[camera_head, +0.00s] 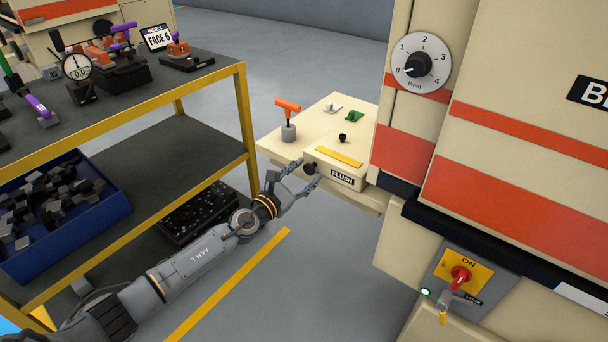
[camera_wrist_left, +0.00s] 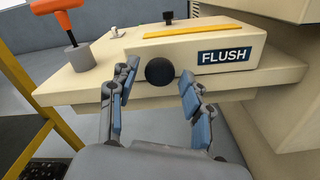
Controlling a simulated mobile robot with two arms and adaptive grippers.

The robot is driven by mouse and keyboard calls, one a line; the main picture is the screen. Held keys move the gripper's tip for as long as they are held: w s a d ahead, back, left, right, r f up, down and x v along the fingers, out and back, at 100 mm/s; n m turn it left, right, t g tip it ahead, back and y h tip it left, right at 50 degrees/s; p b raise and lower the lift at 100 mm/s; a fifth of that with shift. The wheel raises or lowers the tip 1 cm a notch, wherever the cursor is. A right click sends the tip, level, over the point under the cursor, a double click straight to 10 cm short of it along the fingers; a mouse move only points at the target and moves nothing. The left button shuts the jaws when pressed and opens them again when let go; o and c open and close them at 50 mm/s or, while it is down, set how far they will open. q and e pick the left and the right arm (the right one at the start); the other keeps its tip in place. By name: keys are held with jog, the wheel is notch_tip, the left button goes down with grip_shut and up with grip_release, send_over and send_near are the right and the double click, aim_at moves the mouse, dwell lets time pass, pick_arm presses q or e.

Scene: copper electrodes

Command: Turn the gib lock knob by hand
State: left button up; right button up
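A round black knob (camera_head: 310,168) sticks out from the front of the cream box labelled FLUSH (camera_head: 335,169). It also shows in the left wrist view (camera_wrist_left: 160,71). No label names it as the gib lock knob. My left gripper (camera_head: 306,174) is in front of the box with its fingers spread. In the left wrist view, the left gripper (camera_wrist_left: 159,80) has one finger on each side of the knob, with gaps beside it. The fingers look clear of the knob, though the depth is hard to judge. My right gripper is not in view.
An orange-handled tool (camera_head: 288,112), a green clip (camera_head: 354,116) and a smaller black knob (camera_head: 343,138) are on the cream ledge. A yellow-framed shelf (camera_head: 245,120) stands left of my arm. A dial (camera_head: 421,64) and a red switch (camera_head: 460,276) are on the machine.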

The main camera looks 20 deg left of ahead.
pick_arm(q)
jog(key=v, duration=0.6)
jog(key=shift+p, duration=0.3)
jog(key=shift+s, duration=0.1)
dwell(0.3)
